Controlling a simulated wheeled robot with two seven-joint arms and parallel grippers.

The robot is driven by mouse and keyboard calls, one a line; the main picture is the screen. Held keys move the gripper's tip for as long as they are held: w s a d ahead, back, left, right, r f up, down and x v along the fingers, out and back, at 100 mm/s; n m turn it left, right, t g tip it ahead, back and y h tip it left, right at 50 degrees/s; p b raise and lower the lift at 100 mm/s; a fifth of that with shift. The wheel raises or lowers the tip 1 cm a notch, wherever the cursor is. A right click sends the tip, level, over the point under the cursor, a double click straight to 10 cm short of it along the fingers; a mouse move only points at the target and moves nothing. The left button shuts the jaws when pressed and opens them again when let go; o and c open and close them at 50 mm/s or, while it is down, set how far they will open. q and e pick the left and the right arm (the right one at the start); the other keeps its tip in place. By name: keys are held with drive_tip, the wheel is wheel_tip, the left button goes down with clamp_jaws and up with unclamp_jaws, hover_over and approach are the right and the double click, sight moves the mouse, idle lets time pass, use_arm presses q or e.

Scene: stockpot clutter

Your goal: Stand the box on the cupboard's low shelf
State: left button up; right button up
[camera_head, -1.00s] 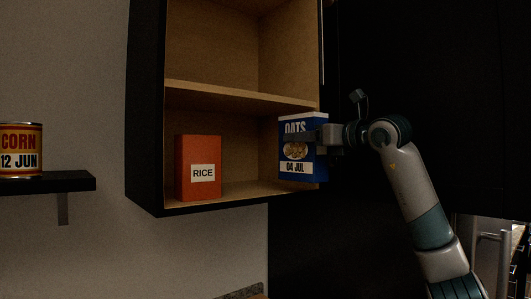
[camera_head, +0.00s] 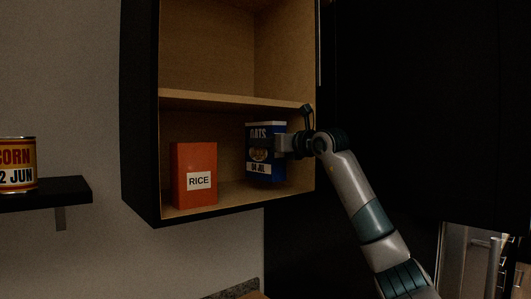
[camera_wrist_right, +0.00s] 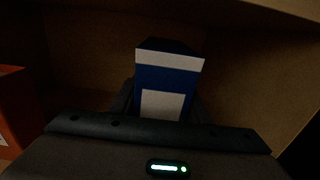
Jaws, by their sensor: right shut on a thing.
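The blue and white OATS box (camera_head: 262,168) is upright inside the lower compartment of the cupboard (camera_head: 143,120), to the right of the rice box. My right gripper (camera_head: 284,146) is shut on the box from its right side. In the right wrist view the box (camera_wrist_right: 168,78) stands between the fingers (camera_wrist_right: 162,105). The low shelf (camera_head: 235,192) shows below the box; I cannot tell if the box touches it. My left gripper is not in view.
An orange RICE box (camera_head: 194,175) stands on the low shelf at the left; its edge also shows in the right wrist view (camera_wrist_right: 15,108). The middle shelf (camera_head: 225,99) lies above. A CORN can (camera_head: 17,165) stands on a black wall shelf (camera_head: 50,192) outside.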

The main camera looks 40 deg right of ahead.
sight(266, 154)
drive_tip(key=shift+f, duration=0.1)
drive_tip(key=shift+f+p, duration=0.75)
drive_tip(key=shift+f, duration=0.85)
drive_tip(key=shift+f, duration=0.1)
drive_tip(key=o, duration=1.3)
drive_tip(key=shift+s, duration=0.1)
